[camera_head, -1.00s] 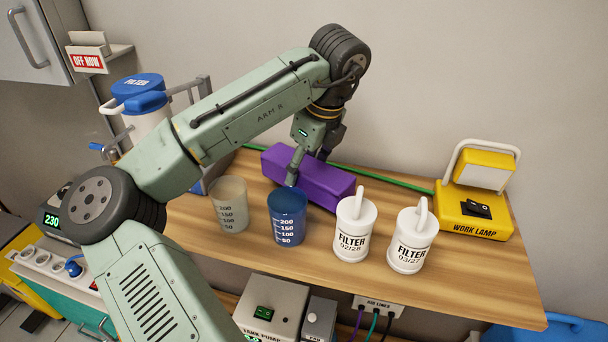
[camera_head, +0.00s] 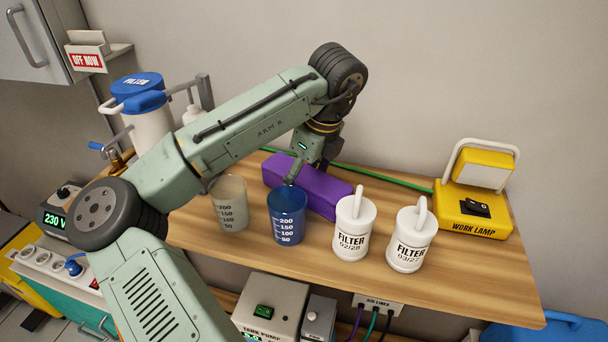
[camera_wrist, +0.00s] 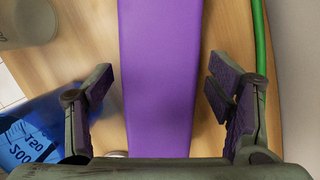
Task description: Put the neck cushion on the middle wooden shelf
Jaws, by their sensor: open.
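The neck cushion, a long purple block (camera_head: 322,192), lies on the wooden worktop behind the cups and filter bottles. In the wrist view the purple cushion (camera_wrist: 160,75) runs lengthwise between my gripper's fingers. My gripper (camera_head: 300,172) is low over the cushion's left part in the head view, partly hidden by my arm. In the wrist view my gripper (camera_wrist: 160,95) is open, with one finger on each side of the cushion and a visible gap on both sides. The wooden worktop (camera_head: 450,275) is the only clear wooden surface; I cannot tell which is the middle shelf.
A blue measuring cup (camera_head: 287,218) and a grey one (camera_head: 229,205) stand just in front of the cushion. Two white filter bottles (camera_head: 354,230) stand to the right. A yellow work lamp (camera_head: 475,205) is at the right end. A green hose (camera_head: 390,178) runs behind the cushion.

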